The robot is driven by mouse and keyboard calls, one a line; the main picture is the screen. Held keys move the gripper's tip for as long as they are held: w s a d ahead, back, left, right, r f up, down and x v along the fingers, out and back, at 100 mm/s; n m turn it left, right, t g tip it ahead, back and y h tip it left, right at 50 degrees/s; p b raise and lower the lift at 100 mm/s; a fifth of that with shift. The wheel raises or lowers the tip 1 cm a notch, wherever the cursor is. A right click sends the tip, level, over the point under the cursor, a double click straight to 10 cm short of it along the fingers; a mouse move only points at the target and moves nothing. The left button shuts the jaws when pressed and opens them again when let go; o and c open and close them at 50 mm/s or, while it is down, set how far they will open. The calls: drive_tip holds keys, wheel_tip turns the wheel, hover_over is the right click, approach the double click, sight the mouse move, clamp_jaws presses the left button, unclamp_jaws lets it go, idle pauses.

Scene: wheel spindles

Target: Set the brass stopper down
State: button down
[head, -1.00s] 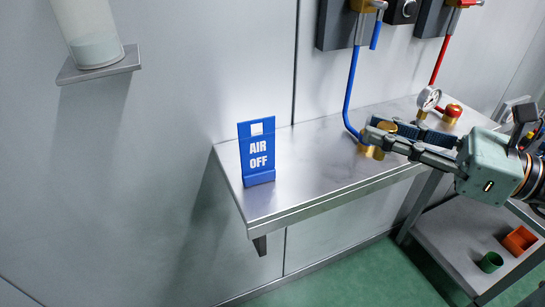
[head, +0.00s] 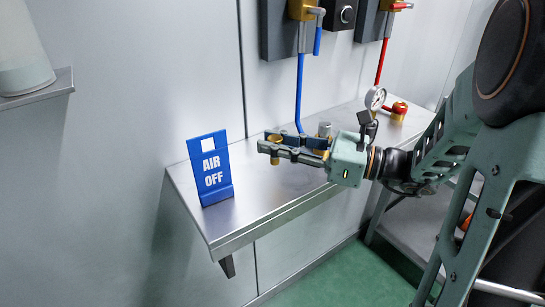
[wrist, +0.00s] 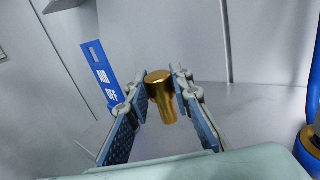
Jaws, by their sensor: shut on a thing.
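The brass stopper (wrist: 161,98) is a short gold cylinder with a wider rounded cap. In the wrist view it sits upright between the tips of my gripper (wrist: 161,92), whose fingers are shut on it. In the head view my gripper (head: 268,146) reaches left over the metal shelf (head: 226,222), with the stopper (head: 274,160) partly hidden by the fingers. I cannot tell whether its lower end touches the shelf.
A blue AIR OFF sign (head: 210,168) stands on the shelf left of my gripper. Behind the gripper are a blue hose (head: 299,92) and a grey-topped fitting (head: 324,129). A gauge (head: 375,98) and red-topped fitting (head: 399,109) stand right. Shelf between sign and gripper is clear.

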sight(273, 158)
drive_tip(key=shift+w+a+f, duration=0.15)
drive_tip(key=shift+w+f, duration=0.05)
drive_tip(key=shift+f, duration=0.15)
drive_tip(key=shift+w+a+f+b, duration=0.1)
drive_tip(key=shift+f+b, duration=0.3)
drive_tip(key=shift+f, duration=1.2)
drive_tip(key=shift+f, duration=0.15)
drive_tip(key=c, duration=1.7)
unclamp_jaws()
